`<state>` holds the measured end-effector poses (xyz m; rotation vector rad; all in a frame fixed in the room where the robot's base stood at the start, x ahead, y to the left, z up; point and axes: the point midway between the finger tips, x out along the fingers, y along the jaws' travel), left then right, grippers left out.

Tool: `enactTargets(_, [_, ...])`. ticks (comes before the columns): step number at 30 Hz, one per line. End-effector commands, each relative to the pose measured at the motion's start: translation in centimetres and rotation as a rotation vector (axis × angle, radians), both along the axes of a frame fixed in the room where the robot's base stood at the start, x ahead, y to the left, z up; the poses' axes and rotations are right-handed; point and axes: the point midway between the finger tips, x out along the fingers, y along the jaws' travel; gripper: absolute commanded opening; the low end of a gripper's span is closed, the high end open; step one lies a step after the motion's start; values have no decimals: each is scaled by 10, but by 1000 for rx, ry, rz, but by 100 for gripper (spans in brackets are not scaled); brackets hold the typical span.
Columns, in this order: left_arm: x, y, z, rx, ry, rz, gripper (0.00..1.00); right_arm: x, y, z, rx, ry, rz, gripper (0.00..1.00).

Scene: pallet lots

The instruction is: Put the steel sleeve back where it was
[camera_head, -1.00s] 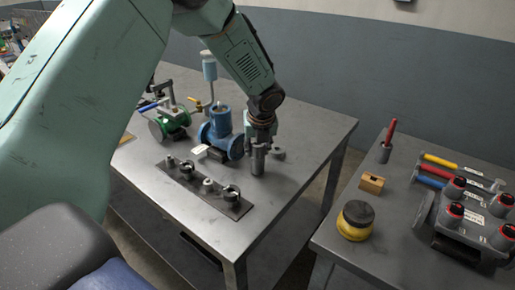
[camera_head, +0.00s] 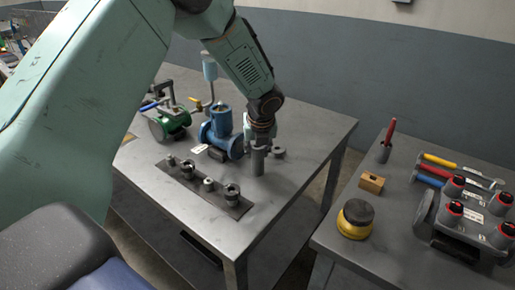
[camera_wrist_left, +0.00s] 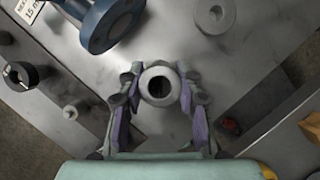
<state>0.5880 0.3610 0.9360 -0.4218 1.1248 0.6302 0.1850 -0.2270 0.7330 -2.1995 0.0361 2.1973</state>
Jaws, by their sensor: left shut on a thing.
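My left gripper (camera_head: 260,143) points down over the steel table. It is shut on a grey steel sleeve (camera_head: 258,163), which is upright at or just above the tabletop; I cannot tell if it touches. In the left wrist view the sleeve (camera_wrist_left: 158,86) shows its round bore end-on between the two fingers of the gripper (camera_wrist_left: 158,92). A dark fixture plate (camera_head: 212,192) with several pegs and round collars lies to the left of the sleeve. A low grey disc (camera_head: 278,153) lies just right of the sleeve. My right gripper is not seen.
A blue flanged valve (camera_head: 221,128) and a green valve (camera_head: 170,122) stand behind the plate, with a white tag nearby. A second bench to the right holds a yellow-black round pot (camera_head: 355,219), a wooden block (camera_head: 371,183) and red-capped parts. The table's front right is clear.

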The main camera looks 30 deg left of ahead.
Motion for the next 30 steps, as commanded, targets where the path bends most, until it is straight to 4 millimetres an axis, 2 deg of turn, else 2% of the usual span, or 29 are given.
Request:
enactTargets(1, [1,0,0,0,-1,0,37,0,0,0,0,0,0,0])
enactTargets(9, [0,0,0,1,-1,-1,60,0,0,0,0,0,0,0])
enactTargets(20, [-1,-1,3,0,0,-1,61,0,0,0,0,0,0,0])
enactTargets(23, [-4,-3,13,1,-1,-1,61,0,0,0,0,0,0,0])
enactTargets(30, [-17,-15,58,1,-5,-2,61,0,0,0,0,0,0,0])
